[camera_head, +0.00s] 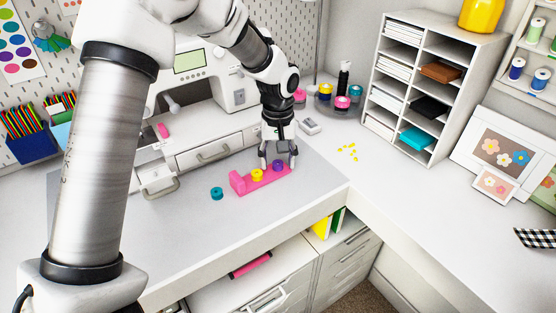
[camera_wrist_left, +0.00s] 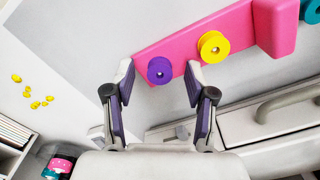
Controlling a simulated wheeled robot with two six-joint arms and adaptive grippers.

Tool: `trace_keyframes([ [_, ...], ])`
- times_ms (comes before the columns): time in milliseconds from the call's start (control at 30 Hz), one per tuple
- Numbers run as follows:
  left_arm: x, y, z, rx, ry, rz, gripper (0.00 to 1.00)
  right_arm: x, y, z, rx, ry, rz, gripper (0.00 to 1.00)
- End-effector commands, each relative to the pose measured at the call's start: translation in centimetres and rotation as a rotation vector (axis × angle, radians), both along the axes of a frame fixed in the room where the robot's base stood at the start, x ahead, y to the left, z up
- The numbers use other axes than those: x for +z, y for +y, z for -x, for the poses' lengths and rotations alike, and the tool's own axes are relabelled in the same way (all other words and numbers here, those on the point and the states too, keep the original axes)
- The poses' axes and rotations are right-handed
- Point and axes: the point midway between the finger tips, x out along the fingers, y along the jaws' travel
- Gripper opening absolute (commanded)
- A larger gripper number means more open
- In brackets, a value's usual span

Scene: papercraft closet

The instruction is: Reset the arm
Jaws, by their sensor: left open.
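My left gripper (camera_head: 279,163) is above the right end of a pink holder (camera_head: 262,179) on the grey mat. In the left wrist view my left gripper (camera_wrist_left: 158,82) is open, with its two fingers apart on either side of a purple spool (camera_wrist_left: 160,70). The purple spool (camera_head: 278,165) sits on the pink holder, and a yellow spool (camera_head: 257,175) sits beside it. I cannot tell whether the fingers touch the holder. A teal spool (camera_head: 217,193) stands on the mat left of the holder. My right gripper is not in view.
A white sewing machine (camera_head: 190,78) stands behind the holder. A white shelf unit (camera_head: 428,80) and picture frames (camera_head: 507,150) are at the right. Yellow buttons (camera_head: 347,152) lie near the mat's right side. The front of the grey mat (camera_head: 190,240) is clear.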

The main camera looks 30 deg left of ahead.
Motion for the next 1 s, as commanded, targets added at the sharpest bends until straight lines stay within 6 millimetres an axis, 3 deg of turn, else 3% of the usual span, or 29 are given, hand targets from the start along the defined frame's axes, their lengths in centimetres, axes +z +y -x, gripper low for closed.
trace_keyframes([
  [400, 9.5, 0.0, -0.2, 0.000, -0.006, -0.001, 0.55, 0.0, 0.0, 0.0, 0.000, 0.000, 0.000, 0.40],
  [533, 11.0, 0.0, -0.1, 0.001, -0.002, 0.001, 0.55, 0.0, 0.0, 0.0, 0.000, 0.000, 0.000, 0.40],
  [767, 11.4, 0.0, -0.1, 0.000, -0.001, 0.001, 0.55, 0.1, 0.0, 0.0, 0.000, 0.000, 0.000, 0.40],
  [867, 12.6, 0.0, -0.1, 0.000, -0.001, 0.000, 0.55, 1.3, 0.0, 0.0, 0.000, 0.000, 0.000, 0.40],
  [1000, 15.8, 0.0, -0.1, 0.000, -0.001, 0.000, 0.55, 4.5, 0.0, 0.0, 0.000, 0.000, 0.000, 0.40],
])
